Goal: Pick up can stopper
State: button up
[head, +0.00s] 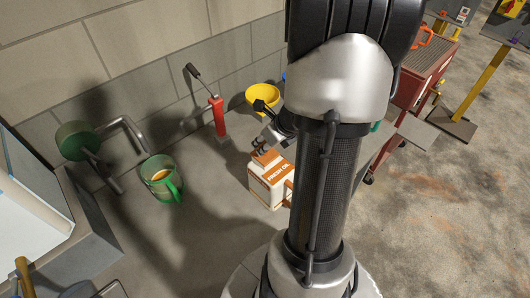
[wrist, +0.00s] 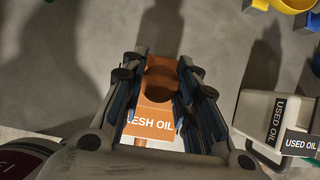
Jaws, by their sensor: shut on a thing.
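The white and orange FRESH OIL can (head: 268,190) stands on the floor left of my arm in the head view. Its orange top (wrist: 150,128) also shows below my gripper in the wrist view. My gripper (head: 263,150) is over the top of this can, with its fingers pointing down. In the wrist view my gripper (wrist: 163,58) is shut on a round dark brown stopper (wrist: 160,77) between its two fingers. The fingers partly hide the stopper's sides. I cannot tell whether the stopper is seated in the can or just above it.
A USED OIL can (wrist: 252,108) stands right of the fresh oil can in the wrist view. A yellow bowl-shaped item (head: 262,98), a red hand tool (head: 218,117) and a green jug (head: 163,180) are near the wall. A red cart (head: 425,75) stands at right. Floor is clear between jug and can.

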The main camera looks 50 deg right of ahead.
jog(key=shift+r, duration=0.1)
jog(key=shift+c, duration=0.3)
notch_tip(320, 180, up, 20)
jog(key=p, duration=1.1)
jog(key=o, duration=0.5)
jog(key=c, duration=0.6)
jog(key=shift+o, duration=0.2)
notch_tip(320, 180, up, 5)
jog(key=p, duration=0.5)
